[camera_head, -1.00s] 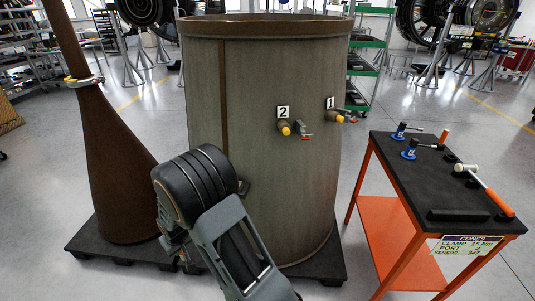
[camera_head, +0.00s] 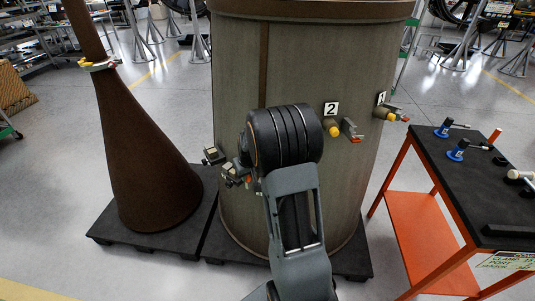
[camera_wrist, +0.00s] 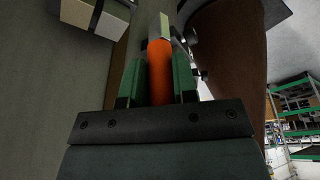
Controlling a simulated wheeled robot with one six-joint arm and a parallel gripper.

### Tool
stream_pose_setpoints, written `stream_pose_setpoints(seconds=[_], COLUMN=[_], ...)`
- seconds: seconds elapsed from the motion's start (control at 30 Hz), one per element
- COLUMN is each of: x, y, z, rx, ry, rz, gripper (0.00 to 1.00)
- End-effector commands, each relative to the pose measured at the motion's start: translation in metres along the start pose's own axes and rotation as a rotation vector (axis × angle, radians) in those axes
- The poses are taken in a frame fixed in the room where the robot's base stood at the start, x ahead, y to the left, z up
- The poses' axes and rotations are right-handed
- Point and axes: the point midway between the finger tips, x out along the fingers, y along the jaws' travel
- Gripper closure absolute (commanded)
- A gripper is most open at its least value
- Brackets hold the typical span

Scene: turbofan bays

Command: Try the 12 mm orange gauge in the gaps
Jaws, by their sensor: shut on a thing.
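The orange gauge (camera_wrist: 160,72) is upright between the green fingers of my gripper (camera_wrist: 159,82) in the wrist view. My gripper is shut on its orange handle, and a pale metal part shows beyond it. In the head view my gripper (camera_head: 238,176) is beside the left side of the large grey-green casing (camera_head: 238,90). A small dark block with a pale face (camera_head: 213,155) is on the casing just beyond it. In the wrist view two pale blocks (camera_wrist: 95,15) with a narrow gap between them are at top left, apart from the gauge.
A brown cone (camera_head: 150,170) stands on a dark pallet (camera_head: 110,230) to the left. Ports labelled 2 (camera_head: 331,108) and 1 (camera_head: 380,98) jut from the casing's right side. An orange trolley (camera_head: 435,215) with tools stands at right. Floor is clear at front left.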

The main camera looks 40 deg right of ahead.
Motion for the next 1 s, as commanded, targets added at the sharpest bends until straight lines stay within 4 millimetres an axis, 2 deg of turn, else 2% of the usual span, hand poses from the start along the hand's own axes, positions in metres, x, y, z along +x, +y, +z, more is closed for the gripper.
stream_pose_setpoints(seconds=[0.03,0.1,0.2,0.3,0.47,1.0], x=[-0.014,-0.026,-0.040,-0.049,-0.054,-0.053], y=[0.019,0.039,0.060,0.074,0.082,0.081], z=[-0.003,-0.004,-0.004,-0.004,-0.003,-0.001], rx=[0.018,0.028,0.040,0.046,0.051,0.050], ry=[0.005,0.005,0.007,0.008,0.009,0.009], rz=[0.005,0.005,0.006,0.005,0.005,0.005], gripper=[1.00,1.00,1.00,1.00,1.00,1.00])
